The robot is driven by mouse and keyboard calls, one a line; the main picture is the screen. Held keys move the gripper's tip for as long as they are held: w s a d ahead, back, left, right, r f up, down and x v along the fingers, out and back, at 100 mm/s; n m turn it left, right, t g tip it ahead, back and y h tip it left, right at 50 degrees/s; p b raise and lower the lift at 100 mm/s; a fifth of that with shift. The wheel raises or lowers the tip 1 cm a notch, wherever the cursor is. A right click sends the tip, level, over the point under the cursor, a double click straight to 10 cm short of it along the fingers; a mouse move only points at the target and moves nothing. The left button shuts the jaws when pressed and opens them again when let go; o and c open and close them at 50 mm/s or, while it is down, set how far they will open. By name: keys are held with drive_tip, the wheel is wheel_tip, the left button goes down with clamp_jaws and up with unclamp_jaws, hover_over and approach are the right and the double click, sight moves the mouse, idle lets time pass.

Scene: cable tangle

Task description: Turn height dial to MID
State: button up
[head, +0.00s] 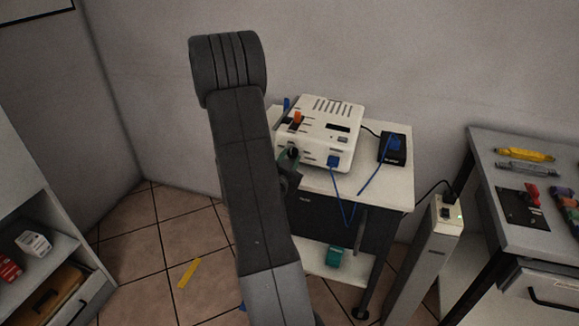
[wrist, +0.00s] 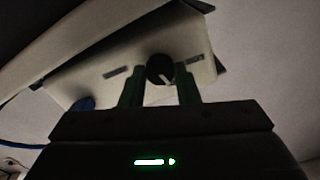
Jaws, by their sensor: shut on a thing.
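A white control box (head: 332,122) stands on the small cart, with an orange part (head: 297,117) on top and a blue plug (head: 333,160) on its front. In the wrist view its pale front panel (wrist: 130,60) carries a round black dial (wrist: 160,69) with a white pointer mark. My gripper (wrist: 159,90) is shut on this dial, one green finger on each side. The dark labels beside the dial are too blurred to read, so its setting cannot be told. In the head view my arm hides part of the box's left side.
A blue-topped black box (head: 393,149) sits right of the control box, and blue cables hang off the cart top (head: 385,190). A pale post (head: 425,250) and a grey table (head: 490,150) stand to the right. A yellow strip (head: 189,272) lies on the floor.

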drive_tip(key=shift+f, duration=0.3)
drive_tip(key=o, duration=1)
drive_tip(key=shift+c, duration=0.2)
drive_tip(key=shift+a+r, duration=0.1)
drive_tip(key=b+v, duration=0.1)
drive_tip(key=v, duration=1.2)
drive_tip(key=shift+s+b, duration=0.3)
drive_tip(key=shift+s, duration=0.1)
drive_tip(key=p+x, duration=0.1)
drive_tip(key=x, duration=1.3)
drive_tip(key=shift+p, duration=0.4)
drive_tip(key=shift+s+a, duration=0.1)
